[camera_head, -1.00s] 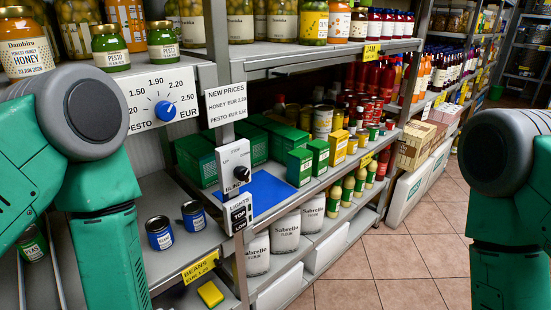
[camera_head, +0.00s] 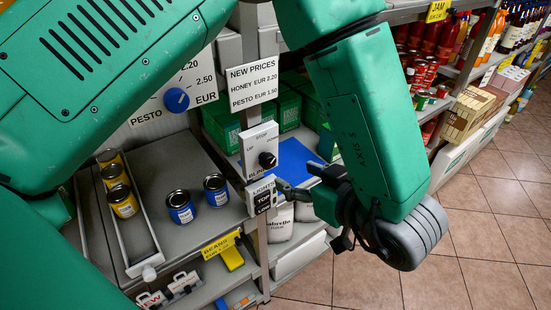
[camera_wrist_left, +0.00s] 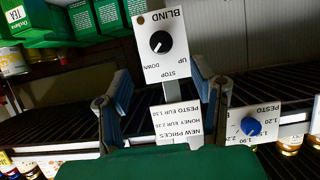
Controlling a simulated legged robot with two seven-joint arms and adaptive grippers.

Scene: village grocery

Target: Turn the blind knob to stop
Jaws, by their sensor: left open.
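The blind knob (camera_head: 267,160) is a small black dial on a white plate marked BLIND on the shelf post. In the left wrist view the knob (camera_wrist_left: 160,42) appears upside down, with UP, STOP and DOWN around it. Its light pointer mark seems turned towards DOWN, but it is small. My left gripper (camera_head: 288,190) is just below and right of the plate in the head view, apart from the knob. In the wrist view the left gripper (camera_wrist_left: 160,92) has its two fingers spread and empty, with the plate between and beyond them. My right gripper is not in view.
The LIGHTS switch box (camera_head: 262,194) sits directly below the blind plate, close to my gripper. The price sign (camera_head: 252,83) and blue price dial (camera_head: 176,99) are above left. Blue cans (camera_head: 181,207) stand on the shelf left. Floor (camera_head: 470,230) at right is clear.

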